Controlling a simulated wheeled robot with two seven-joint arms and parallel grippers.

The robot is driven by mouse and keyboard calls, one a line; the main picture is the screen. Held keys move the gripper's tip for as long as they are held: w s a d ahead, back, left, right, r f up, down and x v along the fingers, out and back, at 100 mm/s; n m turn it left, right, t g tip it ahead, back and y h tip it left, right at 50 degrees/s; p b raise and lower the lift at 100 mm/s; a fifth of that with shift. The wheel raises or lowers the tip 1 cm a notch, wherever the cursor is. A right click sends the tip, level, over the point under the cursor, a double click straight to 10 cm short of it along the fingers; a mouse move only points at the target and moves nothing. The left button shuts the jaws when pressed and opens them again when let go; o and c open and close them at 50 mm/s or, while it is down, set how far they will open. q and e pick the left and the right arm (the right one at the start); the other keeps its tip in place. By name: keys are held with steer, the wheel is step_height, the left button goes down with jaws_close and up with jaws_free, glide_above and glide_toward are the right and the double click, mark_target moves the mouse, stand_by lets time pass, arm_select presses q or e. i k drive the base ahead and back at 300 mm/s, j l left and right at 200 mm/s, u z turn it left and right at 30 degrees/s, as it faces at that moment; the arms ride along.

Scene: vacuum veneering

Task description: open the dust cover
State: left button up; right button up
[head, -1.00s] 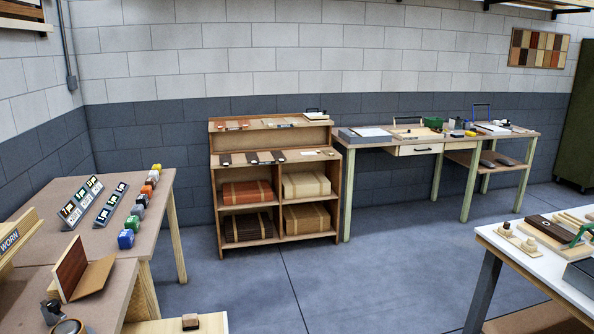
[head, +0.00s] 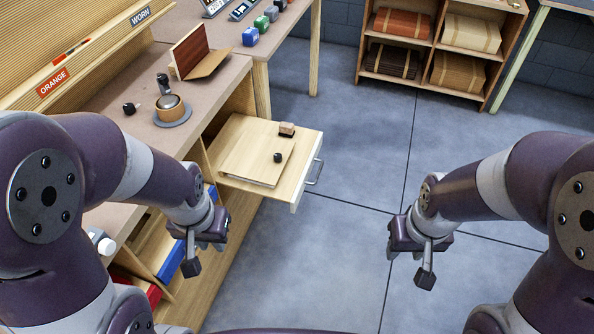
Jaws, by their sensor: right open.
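A light wooden drawer (head: 309,168) stands pulled out from the bench at the left, with a metal handle on its front. A thin, flat wooden panel (head: 240,158) with a small dark knob (head: 278,157) lies flat over it; this looks like the dust cover, and it is down. My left gripper (head: 194,258) hangs in front of the bench, below and left of the drawer, touching nothing that I can see; its jaw opening is unclear. My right gripper (head: 424,262) is open and empty over the floor, right of the drawer.
A small wooden block (head: 287,130) sits by the panel's far edge. A round pot (head: 171,108) and a hinged brown board (head: 190,55) stand on the bench top (head: 139,60). Shelves with blue and red items lie below. The floor (head: 345,160) right of the drawer is clear.

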mark_target(259, 158)
steer(key=i+l+u, duration=0.15)
steer(key=u, duration=0.35)
steer(key=i+l+u, duration=0.2)
steer(key=u, duration=0.3)
steer(key=i+l+u, duration=0.1)
steer(key=l+u, duration=0.15)
steer(key=u, duration=0.25)
steer(key=i+l+u, duration=0.15)
steer(key=l, duration=0.65)
steer(key=i+l+u, duration=0.1)
steer(key=l, duration=0.7)
steer(key=i+l+u, duration=0.15)
steer(key=l, duration=0.65)
steer(key=k, duration=0.05)
